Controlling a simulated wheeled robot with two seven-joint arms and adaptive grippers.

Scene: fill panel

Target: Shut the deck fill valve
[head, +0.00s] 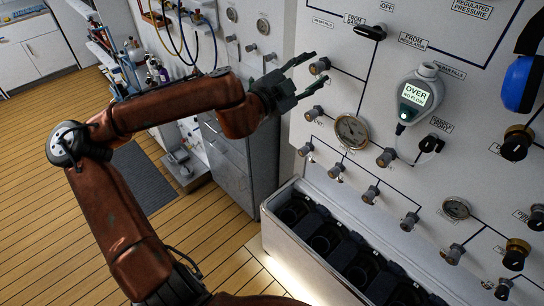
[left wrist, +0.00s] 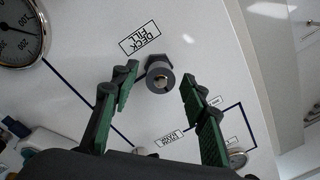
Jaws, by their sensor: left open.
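The deck fill valve (left wrist: 160,76) shows in the left wrist view as a dark grey knob with a pale centre, beside a label reading DECK FILL. In the head view it appears to be the grey knob (head: 318,66) at the left edge of the white panel. My left gripper (head: 308,73) is open, with its fingertips close to that knob. In the left wrist view its green-padded fingers (left wrist: 158,78) stand on either side of the valve, with a gap on both sides. I cannot tell how deep they reach. My right gripper is not in view.
Blue ear defenders (head: 521,82) hang at the right. A long open bin (head: 300,243) stands below the panel. Wooden floor (head: 35,190) lies clear at the left.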

